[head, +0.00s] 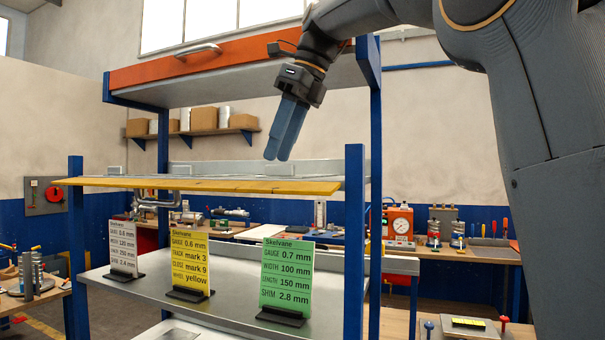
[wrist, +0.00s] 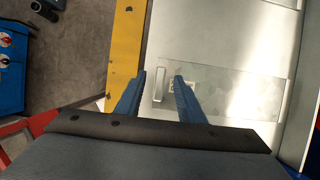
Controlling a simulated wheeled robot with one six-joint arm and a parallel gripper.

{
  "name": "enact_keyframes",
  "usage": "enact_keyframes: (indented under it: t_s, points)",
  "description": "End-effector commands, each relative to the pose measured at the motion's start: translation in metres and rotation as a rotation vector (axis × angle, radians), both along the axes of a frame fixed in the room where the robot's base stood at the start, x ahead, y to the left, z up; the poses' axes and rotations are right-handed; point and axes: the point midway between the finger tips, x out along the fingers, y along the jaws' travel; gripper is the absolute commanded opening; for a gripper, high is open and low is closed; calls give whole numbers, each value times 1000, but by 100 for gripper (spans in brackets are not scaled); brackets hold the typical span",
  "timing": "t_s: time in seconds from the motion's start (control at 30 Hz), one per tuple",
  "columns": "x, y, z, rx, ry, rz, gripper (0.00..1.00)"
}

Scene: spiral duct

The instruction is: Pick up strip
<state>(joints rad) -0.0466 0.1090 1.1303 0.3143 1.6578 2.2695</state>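A thin, shiny grey metal strip (wrist: 235,92) appears to lie flat on the metal shelf (wrist: 215,35) in the wrist view, running from between my fingertips to the right. A small pale label (wrist: 180,86) and an upright light tab (wrist: 160,84) are at its left end. My gripper (wrist: 159,76) is open, its two blue fingers apart with nothing visibly held. In the head view my gripper (head: 276,158) points down over the right part of the upper shelf, close above its surface. The strip is hard to make out there, and contact cannot be told.
A yellow edge bar (head: 230,186) runs along the shelf front. Blue posts (head: 354,240) and an orange-fronted upper shelf (head: 205,60) frame the space. White, yellow (head: 190,262) and green (head: 287,275) cards stand on the shelf below. Benches with tools stand behind.

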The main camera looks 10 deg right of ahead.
Motion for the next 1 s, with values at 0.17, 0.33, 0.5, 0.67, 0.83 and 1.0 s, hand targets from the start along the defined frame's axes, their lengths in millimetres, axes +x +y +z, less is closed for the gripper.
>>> enact_keyframes:
  t_s: [0.17, 0.33, 0.5, 0.67, 0.83, 1.0]
  points:
    - [4, 6, -18, 1, 1, 0, 35]
    - [5, 7, -22, 0, 0, 0, 35]
    - [5, 7, -22, 0, 0, 0, 27]
    - [5, 7, -21, 0, 0, 0, 0]
    - [5, 7, -21, 0, -2, 1, 0]
    - [5, 7, -20, 0, -2, 1, 0]
